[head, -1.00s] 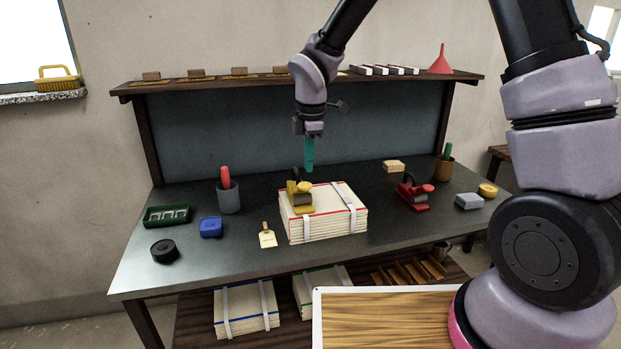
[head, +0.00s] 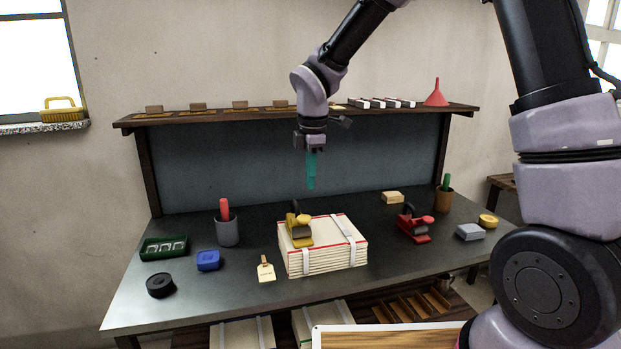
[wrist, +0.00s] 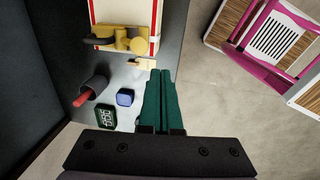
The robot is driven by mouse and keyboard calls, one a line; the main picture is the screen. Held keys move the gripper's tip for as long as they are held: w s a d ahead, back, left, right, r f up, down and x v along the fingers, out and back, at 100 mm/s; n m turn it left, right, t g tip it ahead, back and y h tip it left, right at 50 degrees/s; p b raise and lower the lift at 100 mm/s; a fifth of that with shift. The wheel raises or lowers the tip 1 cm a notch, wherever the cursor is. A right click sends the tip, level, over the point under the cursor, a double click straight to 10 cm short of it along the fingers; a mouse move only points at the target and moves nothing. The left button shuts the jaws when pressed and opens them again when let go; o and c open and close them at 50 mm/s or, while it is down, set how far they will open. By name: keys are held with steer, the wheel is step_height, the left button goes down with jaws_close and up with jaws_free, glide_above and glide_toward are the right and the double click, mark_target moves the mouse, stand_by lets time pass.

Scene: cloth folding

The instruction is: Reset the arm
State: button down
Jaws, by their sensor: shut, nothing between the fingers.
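My gripper (head: 311,184) hangs above the back of the workbench, behind and above a strapped stack of cream sheets (head: 325,262). Its teal fingers are shut with nothing between them. They also show closed together in the wrist view (wrist: 162,90), pointing away from the camera. A yellow tool (head: 298,232) sits on top of the stack at its left. The gripper is apart from both and touches nothing.
The workbench (head: 210,292) holds a grey cup (head: 227,232), a blue block (head: 208,260), a black roll (head: 160,285), a green tray (head: 164,247), a tag (head: 266,270) and a red tool (head: 414,226). A shelf (head: 220,115) runs behind, holding a red funnel (head: 436,93).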

steer(key=s+d+r+m+t, duration=0.1)
steer(key=s+d+r+m, duration=0.2)
steer(key=d+r+m, duration=0.4)
steer(key=s+d+r+m+t, duration=0.1)
steer(key=s+d+r+m, duration=0.1)
steer(key=d+r+m, duration=0.45)
steer(key=s+d+r+m+t+y, duration=0.1)
steer(key=s+d+r+m+t, duration=0.2)
steer(key=s+d+m, duration=0.8)
step_height(320, 180, up, 2)
steer(key=shift+s+d+r+m+t+y, duration=0.1)
steer(key=shift+s+d+m+t+y, duration=0.25)
steer(key=shift+s+m+t, duration=0.15)
